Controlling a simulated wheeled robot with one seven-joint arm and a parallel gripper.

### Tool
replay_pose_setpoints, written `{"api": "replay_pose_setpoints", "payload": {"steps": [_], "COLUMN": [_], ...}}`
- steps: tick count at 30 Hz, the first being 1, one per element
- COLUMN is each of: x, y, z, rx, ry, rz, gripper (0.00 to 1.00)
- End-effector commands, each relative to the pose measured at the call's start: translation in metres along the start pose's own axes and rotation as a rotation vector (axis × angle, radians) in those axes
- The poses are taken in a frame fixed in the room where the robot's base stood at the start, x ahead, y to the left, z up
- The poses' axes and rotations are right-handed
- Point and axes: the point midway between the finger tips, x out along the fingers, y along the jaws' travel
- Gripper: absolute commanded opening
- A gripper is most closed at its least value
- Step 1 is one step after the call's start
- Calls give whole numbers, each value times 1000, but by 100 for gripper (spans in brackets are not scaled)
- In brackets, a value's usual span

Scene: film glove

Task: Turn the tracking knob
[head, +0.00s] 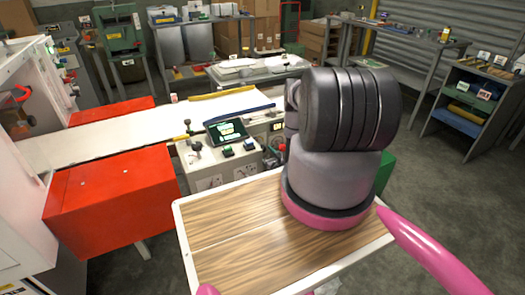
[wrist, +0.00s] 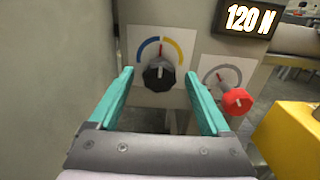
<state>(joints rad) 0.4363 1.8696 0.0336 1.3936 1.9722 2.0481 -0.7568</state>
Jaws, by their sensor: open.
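In the wrist view, a black knob (wrist: 158,76) sits on a white dial plate with a blue and yellow arc. A red pointer mark shows above the knob. My gripper (wrist: 158,73) is open, its two teal fingers on the left and right of this knob with a gap on each side. I cannot tell whether the fingertips reach past its face. A red knob (wrist: 237,101) sits on a second plate with a grey arc, right of the right finger. No readable label says which is the tracking knob. In the head view, my arm hides my gripper and both knobs.
A display (wrist: 249,19) reading 120 N is above the red knob. A yellow block (wrist: 290,138) stands at right, and a grey wall (wrist: 50,80) is close at left. The head view shows a control panel (head: 225,162), a white belt (head: 120,128) and a red box (head: 110,197).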

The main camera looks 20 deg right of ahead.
Motion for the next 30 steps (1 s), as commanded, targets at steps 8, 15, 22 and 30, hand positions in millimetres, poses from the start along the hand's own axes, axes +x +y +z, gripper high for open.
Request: {"api": "replay_pose_setpoints", "payload": {"steps": [8, 15, 22, 30], "x": [19, 20, 19, 18], "y": [0, 0, 0, -2], "z": [0, 0, 0, -1], "rx": [1, 1, 1, 156], "ry": [0, 1, 1, 1], "rz": [0, 0, 0, -6], "gripper": [82, 78, 0, 0]}}
